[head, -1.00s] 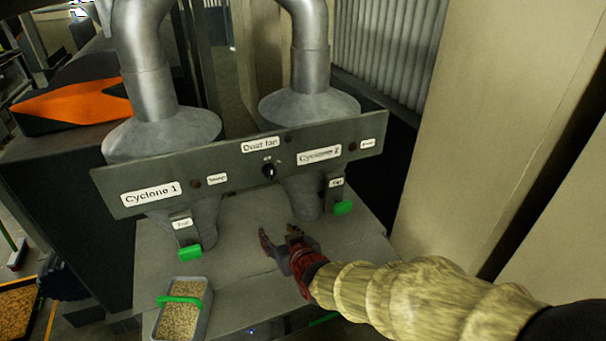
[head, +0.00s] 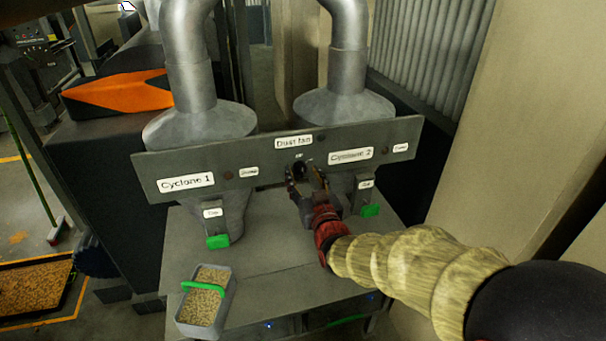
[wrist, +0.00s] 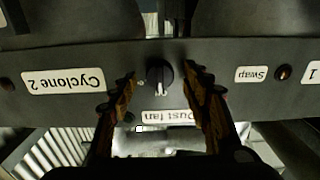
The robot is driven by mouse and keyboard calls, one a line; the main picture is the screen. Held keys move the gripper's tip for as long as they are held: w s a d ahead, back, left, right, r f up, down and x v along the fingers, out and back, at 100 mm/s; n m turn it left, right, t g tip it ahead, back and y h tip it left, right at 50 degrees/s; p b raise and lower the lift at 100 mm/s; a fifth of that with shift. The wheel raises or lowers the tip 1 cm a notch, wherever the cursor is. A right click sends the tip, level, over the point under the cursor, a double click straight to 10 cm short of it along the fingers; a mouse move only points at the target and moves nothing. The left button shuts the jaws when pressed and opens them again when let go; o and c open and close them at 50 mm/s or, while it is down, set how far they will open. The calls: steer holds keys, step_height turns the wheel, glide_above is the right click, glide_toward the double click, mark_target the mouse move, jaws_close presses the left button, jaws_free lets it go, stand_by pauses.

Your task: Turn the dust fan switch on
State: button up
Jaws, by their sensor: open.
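The dust fan switch is a small black rotary knob (head: 299,170) with a light pointer mark, on the grey panel (head: 270,176) under the "Dust fan" label (head: 294,142). In the wrist view, which is upside down, the knob (wrist: 159,77) shows between the two fingers, with the label (wrist: 170,117) nearer my gripper. My gripper (head: 306,180) is open in front of the panel, its fingertips on either side of the knob. In the wrist view my gripper (wrist: 158,85) holds nothing. I cannot tell whether the fingers touch the knob.
Labels "Cyclone 1" (head: 186,181) and "Cyclone 2" (head: 351,155) flank the switch. Green-ended outlets (head: 217,241) hang below the panel. A grey bin of pellets (head: 206,298) stands at the table's front left. A beige wall (head: 520,130) is at the right.

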steer(key=shift+w+a, duration=0.1)
steer(key=shift+w, duration=0.3)
steer(key=c, duration=1.1)
steer(key=shift+c, duration=0.4)
steer(key=shift+f+m+b, duration=0.1)
steer(key=shift+m+b, duration=0.3)
steer(key=shift+b, duration=0.3)
steer(key=shift+f+m+b, duration=0.1)
steer(key=shift+m+b, duration=0.5)
steer(key=shift+b, duration=0.35)
steer(key=m+b, duration=0.4)
steer(key=b, duration=0.1)
steer(key=m+b, duration=0.5)
steer(key=b, duration=0.1)
steer(key=shift+m, duration=0.4)
steer(key=shift+r, duration=0.2)
